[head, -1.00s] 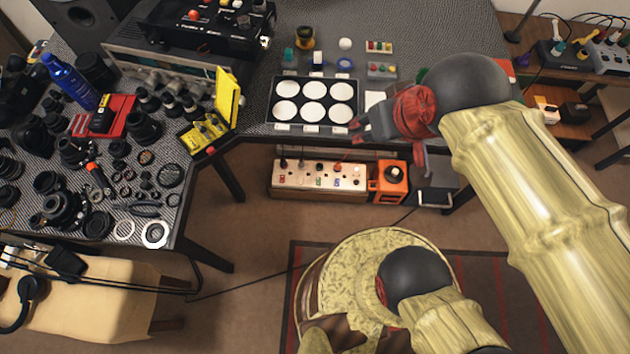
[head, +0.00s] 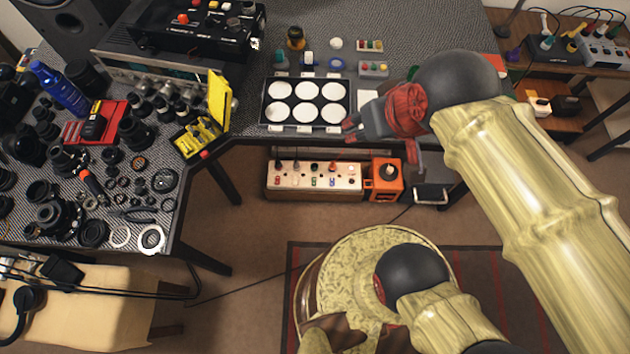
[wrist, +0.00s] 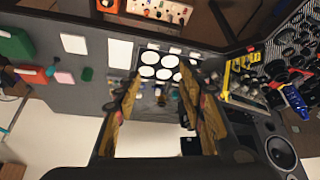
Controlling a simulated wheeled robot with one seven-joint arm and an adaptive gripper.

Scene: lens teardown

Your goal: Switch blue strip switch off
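A white power strip box (head: 268,186) sits low behind the front edge of the long table in the head view. Its top carries several plugs and a row of small coloured switches. The blue switch (head: 333,183) is right of the green one; whether it is on or off is too small to tell. The strip shows partly at the top of the wrist view (wrist: 160,10). My gripper (head: 384,148) is above and to the right of the strip, apart from it, near the table edge. In the wrist view its two fingers (wrist: 164,82) stand apart with nothing between them.
An orange unit (head: 384,185) stands right beside the strip. The table edge and a tray of white discs (head: 265,115) lie above it. A yellow case (head: 217,105) is at the left. Floor in front of the strip is clear.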

